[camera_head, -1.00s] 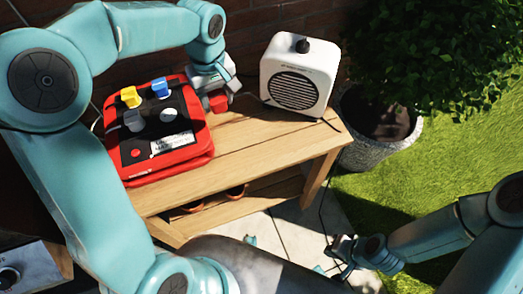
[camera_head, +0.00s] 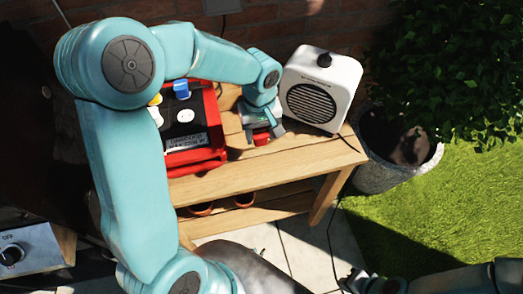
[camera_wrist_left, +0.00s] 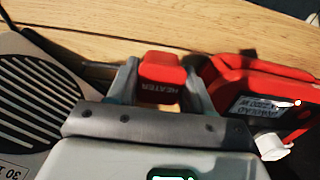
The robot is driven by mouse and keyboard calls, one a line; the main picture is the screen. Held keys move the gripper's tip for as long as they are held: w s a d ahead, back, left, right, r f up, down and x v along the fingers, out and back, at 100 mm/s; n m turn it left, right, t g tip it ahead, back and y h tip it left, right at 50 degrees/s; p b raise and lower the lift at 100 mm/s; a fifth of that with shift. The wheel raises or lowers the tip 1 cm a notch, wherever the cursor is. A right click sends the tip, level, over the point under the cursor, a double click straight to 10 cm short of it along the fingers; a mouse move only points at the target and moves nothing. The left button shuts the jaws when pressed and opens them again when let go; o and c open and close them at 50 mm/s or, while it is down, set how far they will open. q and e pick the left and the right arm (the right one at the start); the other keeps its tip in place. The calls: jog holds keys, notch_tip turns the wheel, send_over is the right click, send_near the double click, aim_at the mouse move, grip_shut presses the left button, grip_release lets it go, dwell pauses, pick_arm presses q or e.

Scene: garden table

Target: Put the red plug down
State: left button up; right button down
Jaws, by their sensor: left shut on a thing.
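The red plug (camera_head: 261,137) is between the fingers of my left gripper (camera_head: 262,126), low over the wooden table between the red power box and the white heater. In the left wrist view the red plug (camera_wrist_left: 162,72) shows the word HEATER, and a finger of my left gripper stands on each side of it. I cannot tell whether the plug touches the tabletop. My right gripper (camera_head: 358,282) is dark and partly cut off at the bottom edge; its jaws are unclear.
The red power box (camera_head: 196,157) carries a blue plug (camera_head: 181,89) and a yellow plug (camera_head: 155,100), partly behind my left arm. The white heater (camera_head: 318,88) stands at the table's right end. The wooden table (camera_head: 245,175) has bare boards in front. A potted bush (camera_head: 398,150) stands right.

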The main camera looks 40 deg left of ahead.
aim_at(260, 158)
pick_arm(q)
notch_tip(260, 158, down, 4)
notch_tip(260, 158, down, 4)
jog(key=shift+r, duration=0.15)
jog(key=shift+f, duration=0.3)
jog(key=shift+f+b, duration=0.6)
jog(key=shift+b, duration=0.45)
jog(key=o, duration=1.4)
jog(key=shift+r, duration=0.15)
